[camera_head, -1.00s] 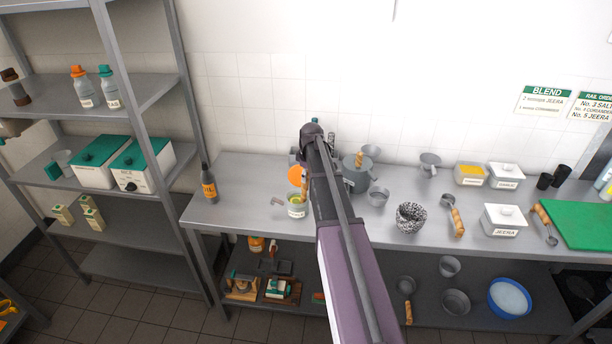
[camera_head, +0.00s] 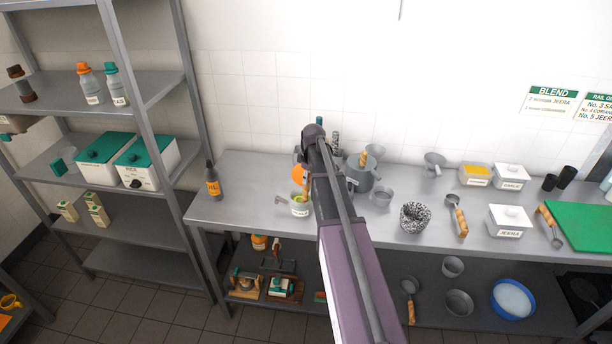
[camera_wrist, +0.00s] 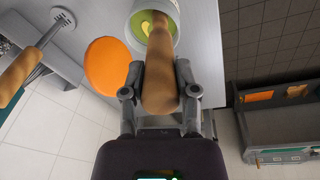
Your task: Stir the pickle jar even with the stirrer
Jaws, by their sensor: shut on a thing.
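The pickle jar (camera_head: 300,210) stands on the steel counter, just left of my arm in the head view. In the wrist view the jar (camera_wrist: 178,44) is at the top, open, with green contents and a yellow patch inside. My gripper (camera_wrist: 158,88) is shut on the wooden handle of the stirrer (camera_wrist: 159,62). The handle reaches into the jar's mouth; the stirrer's lower end is hidden. In the head view my arm covers most of the gripper.
A steel pot (camera_head: 362,178) and a speckled bowl (camera_head: 415,217) are to the right.

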